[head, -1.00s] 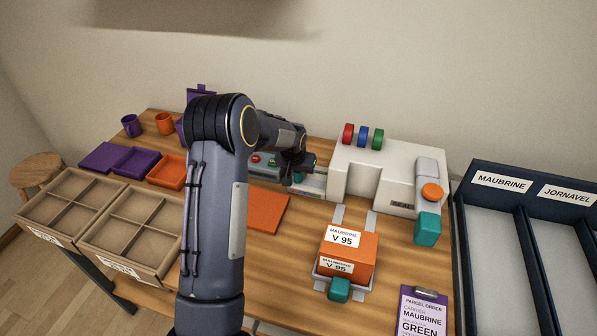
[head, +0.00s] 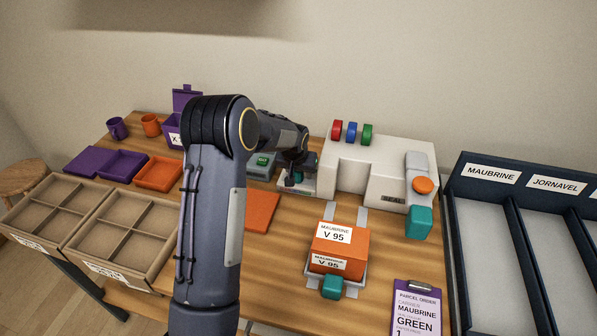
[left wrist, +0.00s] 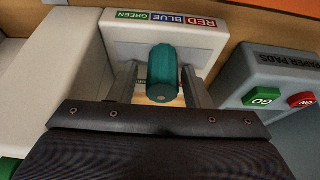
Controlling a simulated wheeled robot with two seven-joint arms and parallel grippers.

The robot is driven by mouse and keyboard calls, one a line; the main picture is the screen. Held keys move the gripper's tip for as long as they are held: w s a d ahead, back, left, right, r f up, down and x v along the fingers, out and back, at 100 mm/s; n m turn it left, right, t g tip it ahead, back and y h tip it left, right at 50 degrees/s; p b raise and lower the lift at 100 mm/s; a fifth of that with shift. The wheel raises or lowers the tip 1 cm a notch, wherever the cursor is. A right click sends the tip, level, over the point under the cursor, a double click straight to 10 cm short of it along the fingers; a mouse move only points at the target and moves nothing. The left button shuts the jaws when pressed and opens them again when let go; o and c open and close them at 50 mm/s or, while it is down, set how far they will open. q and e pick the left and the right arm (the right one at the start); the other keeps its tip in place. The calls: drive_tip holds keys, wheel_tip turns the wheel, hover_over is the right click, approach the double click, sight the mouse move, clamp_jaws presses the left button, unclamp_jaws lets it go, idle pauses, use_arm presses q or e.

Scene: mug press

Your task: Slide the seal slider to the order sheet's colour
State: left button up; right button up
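The seal slider has a teal knob (left wrist: 163,72) in the left wrist view, in front of a strip lettered green, blue and red (left wrist: 167,19). The knob appears near the blue part; the exact stop is hard to tell. My left gripper (left wrist: 161,84) is open, one finger on each side of the knob with gaps between. In the head view my left gripper (head: 297,178) points down at the left end of the white seal press (head: 385,160) and mostly hides the slider. The order sheet (head: 416,310) reads MAUBRINE and GREEN. My right gripper is not in view.
A grey paper-pads box with green and red buttons (left wrist: 280,95) stands close beside the gripper. Red, blue and green discs (head: 351,132) top the press. An orange parcel (head: 338,247) sits in front. Trays (head: 130,225) lie left, and dark carrier bins (head: 500,205) stand right.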

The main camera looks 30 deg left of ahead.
sight(297, 186)
use_arm(q)
drive_tip(key=v, duration=0.7)
drive_tip(key=shift+s+r+b, duration=0.2)
drive_tip(key=shift+r+b, duration=0.15)
drive_tip(key=shift+b, duration=0.1)
